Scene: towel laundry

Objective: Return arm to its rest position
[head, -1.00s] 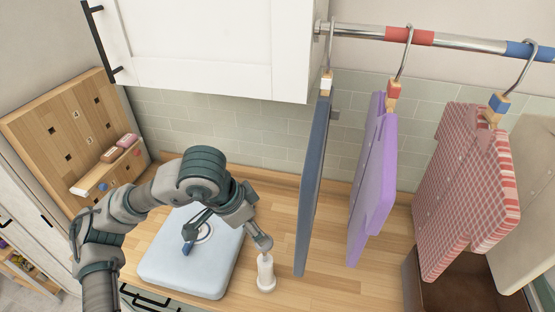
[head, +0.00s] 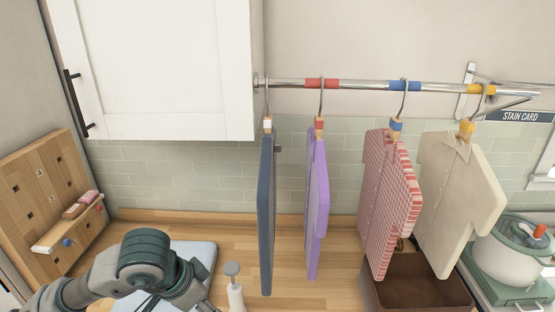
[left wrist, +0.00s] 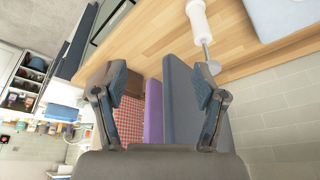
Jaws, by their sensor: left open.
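My left arm comes in at the lower left of the head view, bent over a light-blue padded slab (head: 203,258) on the wooden counter. Its gripper is largely cut off at the bottom edge there. In the left wrist view the left gripper (left wrist: 159,88) has its two fingers wide apart, with nothing held between them. Beyond the fingers hang a slate-blue garment (left wrist: 182,105) and a purple one (left wrist: 153,125). A white handled tool (head: 235,294) stands on the counter to the right of the arm; it also shows in the left wrist view (left wrist: 196,18). My right gripper is not seen.
A metal rail (head: 360,84) carries slate-blue (head: 266,215), purple (head: 318,205), red-checked (head: 388,200) and cream (head: 455,205) garments. A brown bin (head: 420,293) stands below. A pegged wooden board (head: 40,200) is at left, a white pot (head: 515,255) at right. Counter between tool and bin is partly clear.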

